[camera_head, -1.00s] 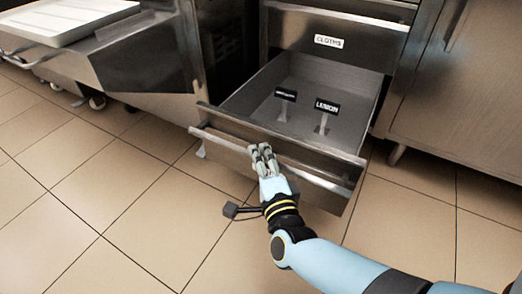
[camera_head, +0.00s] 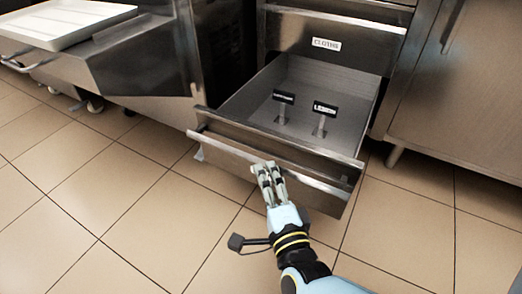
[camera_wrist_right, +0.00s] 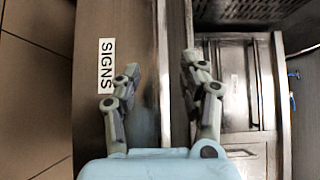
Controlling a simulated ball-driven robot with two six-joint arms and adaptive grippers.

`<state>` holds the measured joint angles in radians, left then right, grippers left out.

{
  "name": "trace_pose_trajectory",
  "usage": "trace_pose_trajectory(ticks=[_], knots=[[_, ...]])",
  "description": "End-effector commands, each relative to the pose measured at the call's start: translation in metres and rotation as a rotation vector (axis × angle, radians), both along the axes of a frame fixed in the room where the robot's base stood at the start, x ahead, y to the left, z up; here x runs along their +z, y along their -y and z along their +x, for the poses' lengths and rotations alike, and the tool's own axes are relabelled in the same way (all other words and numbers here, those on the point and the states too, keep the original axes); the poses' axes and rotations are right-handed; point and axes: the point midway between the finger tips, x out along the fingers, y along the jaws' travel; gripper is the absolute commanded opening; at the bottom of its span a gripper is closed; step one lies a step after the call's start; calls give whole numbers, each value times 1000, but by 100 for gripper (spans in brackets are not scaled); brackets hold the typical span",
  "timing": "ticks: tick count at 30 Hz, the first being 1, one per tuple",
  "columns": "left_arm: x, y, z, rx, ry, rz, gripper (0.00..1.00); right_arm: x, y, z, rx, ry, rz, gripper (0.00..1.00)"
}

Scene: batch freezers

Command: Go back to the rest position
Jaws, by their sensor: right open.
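My right gripper (camera_head: 267,170) is in front of the open drawer (camera_head: 240,150), by the drawer's front bar handle. There the drawer front shows a "SIGNS" label (camera_wrist_right: 106,66). I cannot tell whether a fingertip touches the handle. Two black signs on stands, a left one (camera_head: 283,97) and a right one (camera_head: 325,108), stand inside the drawer. My left gripper is not in view.
A closed drawer labelled "CLOTHS" (camera_head: 327,44) is above the open one. A steel cabinet (camera_head: 460,100) stands at the right. A steel machine (camera_head: 130,70) with a white tray (camera_head: 65,22) is at the left. The tiled floor (camera_head: 130,220) in front is clear.

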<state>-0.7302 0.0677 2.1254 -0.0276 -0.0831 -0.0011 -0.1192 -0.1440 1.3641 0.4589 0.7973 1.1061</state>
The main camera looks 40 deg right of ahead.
Motion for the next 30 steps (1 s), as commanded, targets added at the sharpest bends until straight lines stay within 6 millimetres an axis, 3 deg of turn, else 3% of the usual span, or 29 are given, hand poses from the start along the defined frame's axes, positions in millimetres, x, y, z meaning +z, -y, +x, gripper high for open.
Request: trace_pose_trajectory(ticks=[6,23,26,28,30], knots=[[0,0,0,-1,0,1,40,0,-7,-16,0,0,-1,42],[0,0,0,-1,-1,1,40,-1,-7,-19,0,-5,-1,42],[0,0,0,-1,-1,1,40,-10,-5,-38,4,-39,-7,42],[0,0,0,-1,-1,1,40,-15,2,-64,13,-76,-25,42],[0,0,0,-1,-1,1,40,-8,10,-93,56,-120,-75,42]])
